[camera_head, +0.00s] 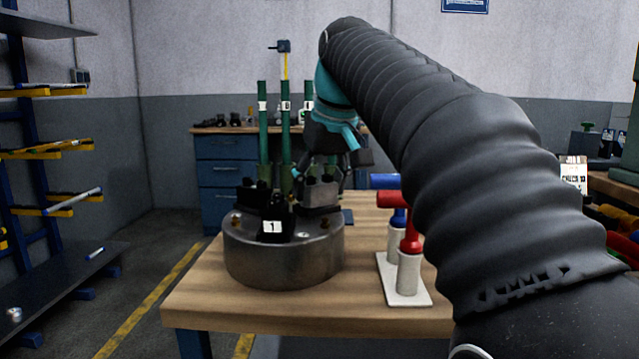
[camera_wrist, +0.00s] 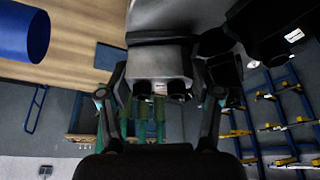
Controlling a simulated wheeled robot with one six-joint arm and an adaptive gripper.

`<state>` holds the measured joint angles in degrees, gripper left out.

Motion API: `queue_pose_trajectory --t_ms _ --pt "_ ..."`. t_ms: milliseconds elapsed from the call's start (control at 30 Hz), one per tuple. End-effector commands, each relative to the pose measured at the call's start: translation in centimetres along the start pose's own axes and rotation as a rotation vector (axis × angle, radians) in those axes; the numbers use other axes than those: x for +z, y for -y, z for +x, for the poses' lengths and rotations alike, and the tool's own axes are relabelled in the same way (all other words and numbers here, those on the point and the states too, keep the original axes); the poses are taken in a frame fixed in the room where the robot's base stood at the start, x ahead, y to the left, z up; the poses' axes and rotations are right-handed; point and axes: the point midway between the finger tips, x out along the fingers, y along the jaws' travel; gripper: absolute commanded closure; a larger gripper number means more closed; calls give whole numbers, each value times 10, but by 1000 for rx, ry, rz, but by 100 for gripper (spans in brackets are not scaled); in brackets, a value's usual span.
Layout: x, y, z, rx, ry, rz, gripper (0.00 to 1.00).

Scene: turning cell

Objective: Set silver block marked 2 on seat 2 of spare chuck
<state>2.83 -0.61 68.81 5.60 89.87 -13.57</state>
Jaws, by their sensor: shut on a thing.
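The spare chuck (camera_head: 283,258) is a round grey metal body on the wooden bench. A black block marked 1 (camera_head: 272,230) stands at its front, and other dark blocks stand behind. The silver block (camera_head: 320,194) is at the chuck's right rear, below my gripper (camera_head: 325,178). In the wrist view, my gripper (camera_wrist: 160,76) is shut on the silver block (camera_wrist: 158,58), one finger on each side. The block overlaps the chuck's top (camera_wrist: 180,14); whether it touches its seat I cannot tell. Its number is not readable. The seat is hidden.
Red (camera_head: 398,200) and blue (camera_head: 384,181) T-handled tools stand on a white holder (camera_head: 404,290) right of the chuck. Green posts (camera_head: 285,125) rise behind the chuck. The bench's front (camera_head: 300,306) is clear. A blue rack (camera_head: 40,180) stands left.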

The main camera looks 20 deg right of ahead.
Motion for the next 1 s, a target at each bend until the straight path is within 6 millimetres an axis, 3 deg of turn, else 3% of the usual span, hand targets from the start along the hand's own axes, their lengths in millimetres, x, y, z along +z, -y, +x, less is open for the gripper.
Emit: queue_pose_trajectory --t_ms 700,733,800,867,1000 --pt "3 0 7 0 0 0 79" --pt "3 0 7 0 0 0 34" --pt "3 0 6 0 0 0 16" --pt "3 0 6 0 0 0 7" --pt "3 0 7 0 0 0 7"
